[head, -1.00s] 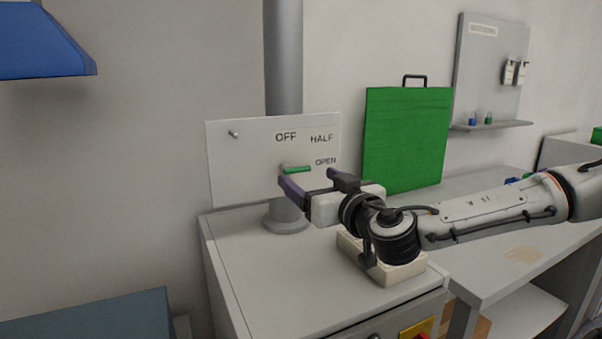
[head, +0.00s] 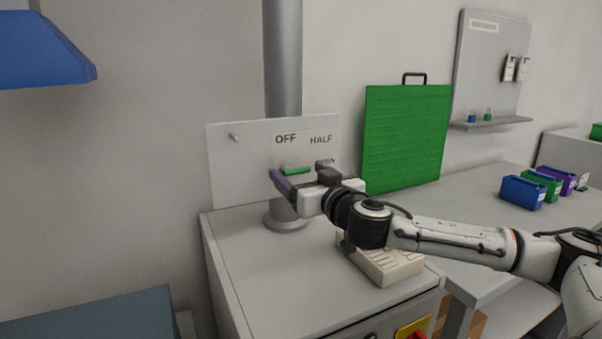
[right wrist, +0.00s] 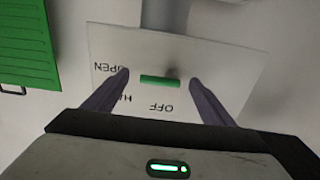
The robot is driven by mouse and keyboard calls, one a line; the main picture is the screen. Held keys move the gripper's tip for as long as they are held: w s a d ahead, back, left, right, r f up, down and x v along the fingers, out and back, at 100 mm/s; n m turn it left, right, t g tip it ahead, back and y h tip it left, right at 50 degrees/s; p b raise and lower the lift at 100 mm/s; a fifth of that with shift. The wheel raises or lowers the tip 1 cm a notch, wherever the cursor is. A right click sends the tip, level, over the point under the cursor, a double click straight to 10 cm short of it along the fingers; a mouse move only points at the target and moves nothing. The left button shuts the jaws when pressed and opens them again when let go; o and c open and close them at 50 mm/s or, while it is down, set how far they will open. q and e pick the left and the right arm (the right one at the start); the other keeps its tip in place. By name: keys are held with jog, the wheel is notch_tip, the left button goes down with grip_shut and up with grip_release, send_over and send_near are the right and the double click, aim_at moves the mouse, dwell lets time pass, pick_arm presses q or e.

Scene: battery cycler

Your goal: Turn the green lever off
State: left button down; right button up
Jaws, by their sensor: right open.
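The green lever (head: 297,170) is a short bar on a white panel (head: 240,165) in front of a grey pipe. It lies nearly level, below the printed words OFF and HALF; the OPEN label is partly hidden by my gripper. In the right wrist view the lever (right wrist: 160,79) shows between the fingers, with OFF and OPEN readable on the panel (right wrist: 215,60). My right gripper (head: 297,174) is open, its fingers on either side of the lever; I see no clear contact. My left gripper is not in view.
A beige block (head: 385,265) sits on the grey cabinet top (head: 270,270) below my right arm. A green board with a handle (head: 405,135) leans at the wall. Blue, green and purple bins (head: 522,192) stand at the right. A blue hood (head: 40,45) hangs upper left.

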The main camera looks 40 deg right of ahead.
jog(key=c, duration=1.1)
jog(key=shift+o, duration=0.2)
jog(key=shift+n, duration=0.4)
jog(key=n, duration=0.1)
jog(key=n+p, duration=0.1)
jog(key=n, duration=0.1)
jog(key=shift+a+r+n, duration=0.1)
jog(key=shift+r+n, duration=0.2)
jog(key=shift+r, duration=0.1)
jog(key=n, duration=0.2)
jog(key=n+p, duration=0.1)
jog(key=shift+a+r+n, duration=0.15)
jog(key=shift+r+n, duration=0.15)
jog(key=shift+n, duration=0.1)
jog(key=n+p, duration=0.1)
jog(key=n, duration=0.1)
jog(key=n+p, duration=0.1)
jog(key=n, duration=0.1)
jog(key=n+p, duration=0.1)
jog(key=n, duration=0.1)
jog(key=shift+w+a+r, duration=0.2)
jog(key=shift+a+r, duration=0.1)
jog(key=shift+a, duration=0.1)
jog(key=shift+a+n+p, duration=0.15)
jog(key=shift+n+p, duration=0.3)
jog(key=shift+n, duration=0.5)
jog(key=shift+a+n+p, duration=0.15)
jog(key=shift+n+p, duration=0.25)
jog(key=shift+n, duration=0.55)
jog(key=shift+f, duration=0.1)
